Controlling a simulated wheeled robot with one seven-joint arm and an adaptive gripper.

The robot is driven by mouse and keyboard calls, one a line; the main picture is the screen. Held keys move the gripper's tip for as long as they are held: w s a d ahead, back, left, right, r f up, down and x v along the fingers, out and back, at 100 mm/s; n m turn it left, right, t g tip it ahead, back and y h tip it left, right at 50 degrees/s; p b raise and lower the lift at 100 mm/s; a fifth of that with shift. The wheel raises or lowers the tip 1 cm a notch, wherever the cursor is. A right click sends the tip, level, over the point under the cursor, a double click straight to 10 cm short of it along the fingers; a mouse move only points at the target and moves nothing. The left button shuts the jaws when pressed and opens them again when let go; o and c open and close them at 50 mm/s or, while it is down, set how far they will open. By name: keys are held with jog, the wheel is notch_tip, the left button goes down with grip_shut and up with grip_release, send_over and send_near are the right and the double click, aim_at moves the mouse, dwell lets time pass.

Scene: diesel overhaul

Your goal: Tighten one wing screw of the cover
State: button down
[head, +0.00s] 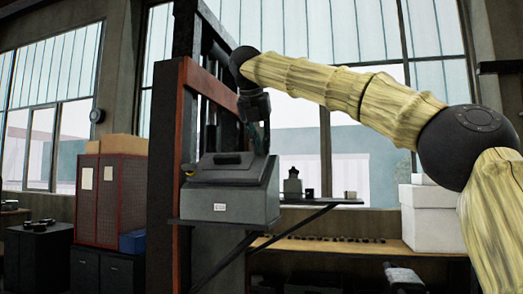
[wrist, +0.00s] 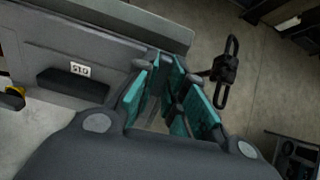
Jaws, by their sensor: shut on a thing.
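The grey box-shaped housing (head: 230,205) with its darker cover (head: 225,172) sits on a bracket in the head view. Its face, with a white label and a dark handle bar (wrist: 72,85), fills the left of the wrist view. My gripper (head: 262,148) points down at the cover's right end. Its teal fingers (wrist: 178,78) are shut on a small dark part at the housing's edge, probably a wing screw, mostly hidden by the fingers. A black piece with two looped wings (wrist: 225,70) shows just right of the fingertips; I cannot tell how it is joined.
A yellow part (head: 189,172) shows at the cover's left end. A dark and red upright frame (head: 185,130) stands close behind the housing on the left. A bench (head: 340,245) and white boxes (head: 430,215) stand to the right. Floor shows beyond the housing in the wrist view.

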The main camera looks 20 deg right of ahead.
jog(key=shift+m+b, duration=0.3)
jog(key=shift+m, duration=0.6)
jog(key=shift+f, duration=0.1)
jog(key=shift+f+m+b, duration=0.2)
jog(key=shift+m+b, duration=0.4)
jog(key=shift+b, duration=0.15)
jog(key=shift+m+b, duration=0.45)
jog(key=shift+m, duration=0.15)
jog(key=shift+r+m+b, duration=0.2)
jog(key=shift+m+b, duration=0.2)
jog(key=shift+m, duration=0.7)
jog(key=shift+f+m+b, duration=0.2)
jog(key=shift+m+b, duration=0.65)
jog(key=shift+m, duration=0.05)
jog(key=shift+r+m+b, duration=0.2)
jog(key=shift+m+b, duration=0.4)
jog(key=shift+m, duration=0.8)
jog(key=shift+f, duration=0.1)
